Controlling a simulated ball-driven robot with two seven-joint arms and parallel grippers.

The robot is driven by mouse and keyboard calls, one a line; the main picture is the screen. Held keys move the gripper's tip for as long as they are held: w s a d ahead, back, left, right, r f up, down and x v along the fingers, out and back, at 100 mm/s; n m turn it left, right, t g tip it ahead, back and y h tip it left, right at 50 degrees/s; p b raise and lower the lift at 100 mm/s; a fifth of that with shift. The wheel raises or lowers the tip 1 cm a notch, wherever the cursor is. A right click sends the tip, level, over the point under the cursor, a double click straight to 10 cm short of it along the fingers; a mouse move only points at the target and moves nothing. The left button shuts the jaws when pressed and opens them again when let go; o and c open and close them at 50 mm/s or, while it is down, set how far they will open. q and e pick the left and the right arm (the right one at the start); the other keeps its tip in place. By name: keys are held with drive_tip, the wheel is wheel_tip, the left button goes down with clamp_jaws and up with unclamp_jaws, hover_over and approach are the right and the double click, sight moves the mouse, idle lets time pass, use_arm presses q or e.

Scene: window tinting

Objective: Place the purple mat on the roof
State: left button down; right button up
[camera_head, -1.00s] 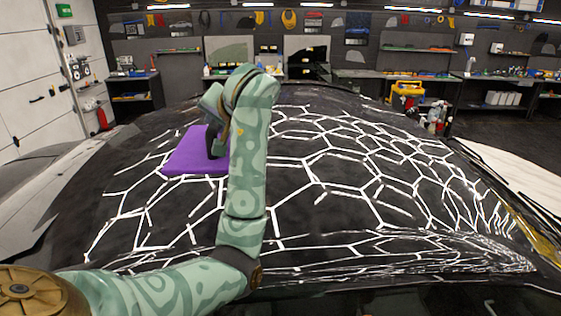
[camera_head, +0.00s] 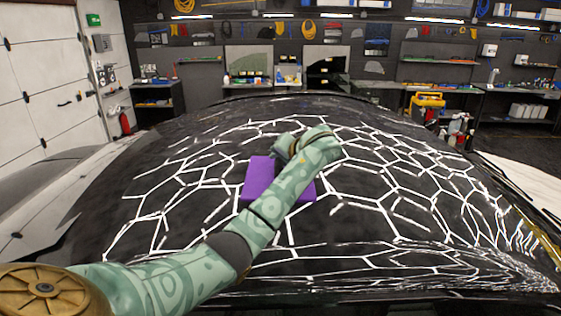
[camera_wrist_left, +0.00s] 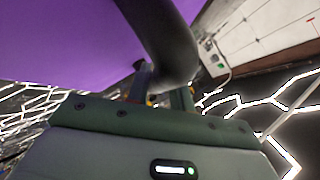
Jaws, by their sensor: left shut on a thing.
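The purple mat (camera_head: 257,180) is a flat slab over the middle-left of the dark car roof (camera_head: 390,225), which carries white hexagon lines. My left arm covers part of the mat. I cannot tell whether the mat touches the roof or hangs just above it. My left gripper (camera_head: 284,152) is at the mat, largely hidden by my arm. In the left wrist view, its fingers (camera_wrist_left: 162,88) are shut on the mat's curved black handle, and the mat's purple face (camera_wrist_left: 60,40) fills the upper left. My right gripper is not in view.
Workbenches with tools line the back wall. A yellow case (camera_head: 425,103) and several bottles (camera_head: 458,128) stand beyond the roof at the right. A red extinguisher (camera_head: 125,123) is by the white wall at the left. The roof right of the mat is clear.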

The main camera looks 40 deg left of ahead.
use_arm(q)
drive_tip(key=shift+a+f, duration=0.2)
drive_tip(key=shift+f, duration=0.15)
drive_tip(key=shift+d+f, duration=0.15)
drive_tip(key=shift+f, duration=0.05)
drive_tip(key=shift+f, duration=0.15)
drive_tip(key=shift+f, duration=0.1)
drive_tip(key=c, duration=1.2)
unclamp_jaws()
drive_tip(key=shift+f, duration=0.1)
drive_tip(key=shift+c, duration=0.2)
